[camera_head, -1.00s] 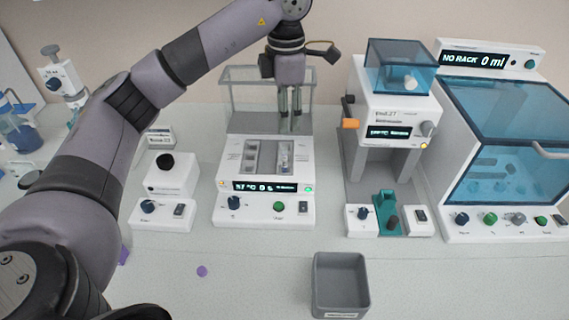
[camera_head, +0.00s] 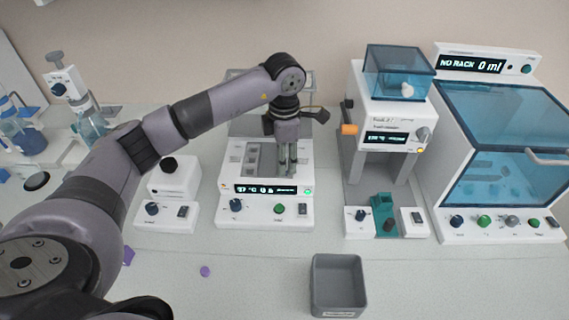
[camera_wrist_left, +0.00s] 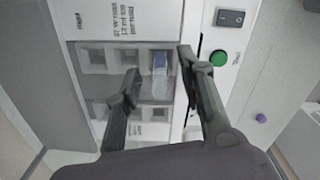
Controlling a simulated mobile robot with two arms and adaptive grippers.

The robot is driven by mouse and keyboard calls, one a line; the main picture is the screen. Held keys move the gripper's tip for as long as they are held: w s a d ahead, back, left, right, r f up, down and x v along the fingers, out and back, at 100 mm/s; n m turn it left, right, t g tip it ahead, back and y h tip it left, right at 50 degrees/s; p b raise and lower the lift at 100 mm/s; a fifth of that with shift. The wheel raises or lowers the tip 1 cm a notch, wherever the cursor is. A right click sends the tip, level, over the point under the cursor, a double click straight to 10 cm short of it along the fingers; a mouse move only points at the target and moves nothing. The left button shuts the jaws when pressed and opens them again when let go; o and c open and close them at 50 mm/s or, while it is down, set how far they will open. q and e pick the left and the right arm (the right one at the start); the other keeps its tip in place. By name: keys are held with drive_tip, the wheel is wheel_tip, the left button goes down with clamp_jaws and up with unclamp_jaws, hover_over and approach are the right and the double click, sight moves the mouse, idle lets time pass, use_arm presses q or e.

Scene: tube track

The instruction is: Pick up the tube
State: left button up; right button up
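The tube (camera_wrist_left: 160,75) stands in an end slot of the heating block in the left wrist view, its clear body and bluish-purple cap visible. In the head view it is hidden behind the gripper fingers. My left gripper (camera_wrist_left: 155,80) is open, with one finger on each side of the tube and a gap to it. In the head view the left gripper (camera_head: 287,168) points down over the right side of the heating block (camera_head: 235,210). My right gripper is not in view.
A grey bin (camera_head: 338,285) stands at the front. A purple cap (camera_head: 205,271) lies on the bench. A dispenser machine (camera_head: 390,130) and a blue-windowed cabinet (camera_head: 500,130) stand to the right. The front bench is mostly clear.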

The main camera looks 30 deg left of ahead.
use_arm(q)
clamp_jaws()
idle(0.4)
drive_tip(key=shift+r, duration=0.55)
wheel_tip(320, 180, up, 7)
drive_tip(key=shift+w+f+b, duration=0.1)
drive_tip(key=shift+f+b, duration=0.05)
drive_tip(key=shift+b, duration=0.95)
wheel_tip(320, 180, up, 12)
drive_tip(key=p, duration=0.1)
